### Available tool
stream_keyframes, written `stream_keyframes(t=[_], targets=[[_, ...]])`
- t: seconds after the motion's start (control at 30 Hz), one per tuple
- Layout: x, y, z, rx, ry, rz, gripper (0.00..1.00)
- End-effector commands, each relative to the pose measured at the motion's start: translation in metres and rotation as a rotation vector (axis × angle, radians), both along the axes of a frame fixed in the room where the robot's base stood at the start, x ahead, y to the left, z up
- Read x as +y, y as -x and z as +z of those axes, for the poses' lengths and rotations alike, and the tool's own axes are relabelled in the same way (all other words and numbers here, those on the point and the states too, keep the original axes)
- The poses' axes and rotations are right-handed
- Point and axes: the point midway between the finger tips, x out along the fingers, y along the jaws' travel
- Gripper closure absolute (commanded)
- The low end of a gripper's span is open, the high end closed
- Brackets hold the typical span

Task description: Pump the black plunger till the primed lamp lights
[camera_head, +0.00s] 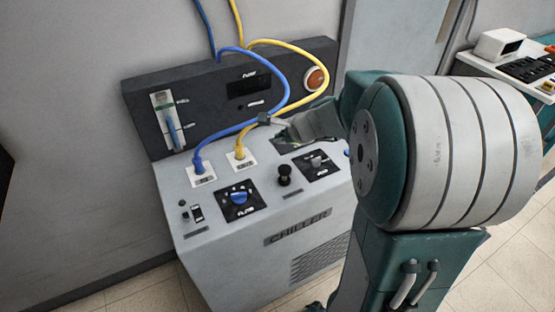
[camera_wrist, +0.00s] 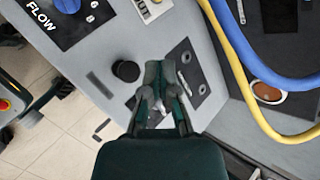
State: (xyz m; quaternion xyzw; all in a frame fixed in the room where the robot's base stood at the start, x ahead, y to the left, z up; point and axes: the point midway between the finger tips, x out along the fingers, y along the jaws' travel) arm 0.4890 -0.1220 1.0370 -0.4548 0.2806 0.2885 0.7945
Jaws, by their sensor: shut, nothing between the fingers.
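The black plunger (camera_head: 284,174) stands upright on the sloping top of the grey chiller (camera_head: 225,262), right of the blue flow knob (camera_head: 239,198). In the wrist view the plunger's round black cap (camera_wrist: 126,71) lies just left of my fingertips, apart from them in the picture. My gripper (camera_head: 265,119) is shut and empty, over the back part of the panel; its fingers also show in the wrist view (camera_wrist: 158,68). A round orange-brown dome (camera_head: 316,78) on the dark upright panel looks unlit; I cannot read a label naming it the primed lamp.
A blue hose (camera_head: 285,93) and a yellow hose (camera_head: 320,62) arch from sockets on the chiller past the dark back panel (camera_head: 140,95), close to my gripper. A black plate with a grey knob (camera_head: 316,161) sits right of the plunger. A white bench (camera_head: 480,62) stands far right.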

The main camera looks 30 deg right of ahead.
Motion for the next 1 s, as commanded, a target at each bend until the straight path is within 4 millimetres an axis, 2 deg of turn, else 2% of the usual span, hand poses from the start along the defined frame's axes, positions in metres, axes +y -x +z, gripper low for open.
stream_keyframes(t=[0.1, 0.2, 0.63, 1.0], targets=[[-0.019, -0.009, -0.012, 0.009, -0.067, -0.106, 1.0], [-0.026, -0.012, -0.016, 0.011, -0.093, -0.146, 1.0], [-0.026, -0.012, -0.02, 0.012, -0.098, -0.15, 1.0], [-0.026, -0.012, -0.063, 0.013, -0.099, -0.149, 1.0]])
